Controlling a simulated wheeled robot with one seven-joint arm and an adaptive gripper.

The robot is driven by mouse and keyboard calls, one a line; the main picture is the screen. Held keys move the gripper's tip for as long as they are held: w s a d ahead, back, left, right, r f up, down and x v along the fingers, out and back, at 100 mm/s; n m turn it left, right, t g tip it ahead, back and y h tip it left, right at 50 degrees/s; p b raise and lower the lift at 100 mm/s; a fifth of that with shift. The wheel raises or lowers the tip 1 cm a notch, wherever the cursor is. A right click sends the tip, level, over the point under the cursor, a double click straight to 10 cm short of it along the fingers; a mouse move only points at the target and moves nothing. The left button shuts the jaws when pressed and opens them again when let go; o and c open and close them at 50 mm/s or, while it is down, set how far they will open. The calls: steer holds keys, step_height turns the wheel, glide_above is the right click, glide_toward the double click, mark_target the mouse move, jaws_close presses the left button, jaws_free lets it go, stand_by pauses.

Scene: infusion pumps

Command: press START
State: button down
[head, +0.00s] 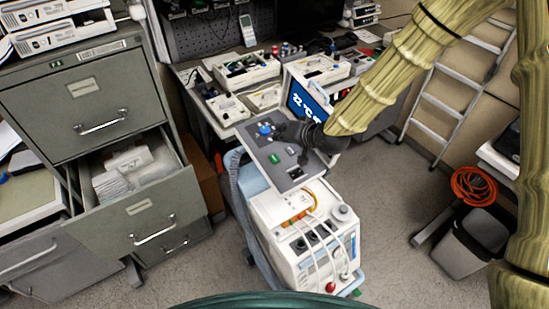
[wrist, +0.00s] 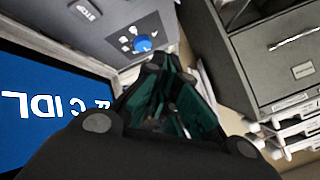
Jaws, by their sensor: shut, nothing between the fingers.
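The pump's grey control panel (head: 262,170) faces up at the middle of the head view. It carries a blue knob (head: 265,129), a green button (head: 274,158) and a dark button; the labels are too small to read there. In the wrist view the panel (wrist: 110,45) shows the blue knob (wrist: 142,43) and an upside-down label that looks like STOP (wrist: 86,9). No START label is readable. My gripper (head: 285,131) is shut and empty over the panel's far right part, close to the blue knob. Contact with the panel cannot be told. It also fills the middle of the wrist view (wrist: 170,80).
The pump's blue screen (head: 308,103) stands behind my gripper. Its white body (head: 300,240) with cables is in front. A filing cabinet (head: 85,110) with an open drawer is at left. A workbench with devices lies behind. A ladder (head: 455,80) and bin (head: 470,240) stand right.

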mark_target(278, 159)
steer(key=shift+w+a+f+b, duration=0.2)
steer(key=shift+f+b, duration=0.65)
steer(key=shift+f, duration=0.6)
steer(key=shift+w+a+f+b, duration=0.1)
steer(key=shift+w+f+b, duration=0.15)
steer(key=shift+f+b, duration=0.85)
steer(key=shift+w+a+f+b, duration=0.2)
steer(key=shift+f+b, duration=0.35)
steer(key=shift+f, duration=1.2)
steer(key=shift+f, duration=0.1)
steer(key=shift+w+f+b, duration=0.1)
steer(key=shift+f+b, duration=0.2)
steer(key=shift+b, duration=0.05)
steer(key=shift+f+b, duration=0.3)
steer(key=shift+f, duration=0.1)
steer(key=shift+r, duration=0.15)
steer(key=shift+r+p, duration=0.45)
steer(key=shift+r, duration=0.25)
steer(key=shift+r, duration=0.1)
steer(key=r+p, duration=0.1)
steer(key=r, duration=0.2)
steer(key=s+r+p, duration=0.1)
steer(key=shift+d+r+p, duration=0.3)
steer(key=shift+r, duration=0.05)
